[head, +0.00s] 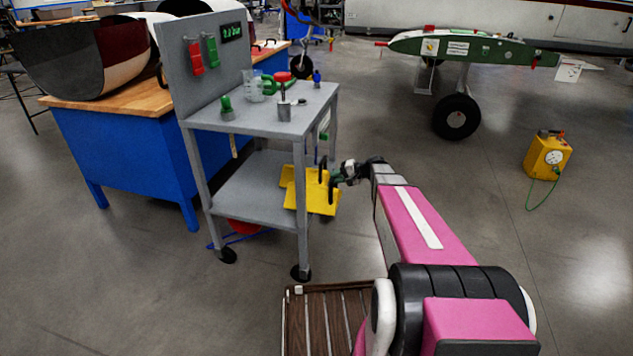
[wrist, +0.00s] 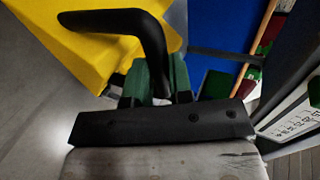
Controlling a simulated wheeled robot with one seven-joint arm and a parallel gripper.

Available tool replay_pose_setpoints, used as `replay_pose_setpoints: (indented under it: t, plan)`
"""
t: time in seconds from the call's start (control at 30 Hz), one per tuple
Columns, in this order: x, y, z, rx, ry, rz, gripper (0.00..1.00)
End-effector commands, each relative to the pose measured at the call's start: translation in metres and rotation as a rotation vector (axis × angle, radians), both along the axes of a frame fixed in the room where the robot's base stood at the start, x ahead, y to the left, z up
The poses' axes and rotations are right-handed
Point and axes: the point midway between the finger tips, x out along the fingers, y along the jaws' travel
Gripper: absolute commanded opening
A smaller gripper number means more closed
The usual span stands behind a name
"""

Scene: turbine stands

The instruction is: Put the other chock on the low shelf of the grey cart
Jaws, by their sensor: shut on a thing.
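The grey cart (head: 308,215) stands left of my arm in the head view, its low shelf (head: 250,198) mostly bare. My gripper (head: 338,177) is at the cart's right side, shut on the black handle (wrist: 140,28) of a yellow chock (head: 322,200). The chock also shows in the wrist view (wrist: 85,50), with green fingertips at its handle. The held chock is at the right end of the low shelf; I cannot tell if it touches it. More yellow shows just left of it, over the shelf; I cannot tell whether that is a second chock.
The cart's top (head: 260,118) holds a beaker, small tools and green and red items. A blue workbench (head: 130,150) stands behind it. A wheeled green stand (head: 470,48) and a yellow box (head: 548,155) are to the right, with open floor between.

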Motion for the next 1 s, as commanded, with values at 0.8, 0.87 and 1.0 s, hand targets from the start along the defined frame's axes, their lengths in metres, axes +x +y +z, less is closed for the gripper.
replay_pose_setpoints:
  t: [0.8, 0.87, 1.0]
  plan:
    - [0.030, 0.082, -0.001, 0.003, -0.001, -0.001, 0.00]
    - [0.030, 0.081, -0.007, 0.002, 0.001, -0.002, 0.00]
    - [0.030, 0.081, -0.021, 0.003, 0.001, -0.002, 0.00]
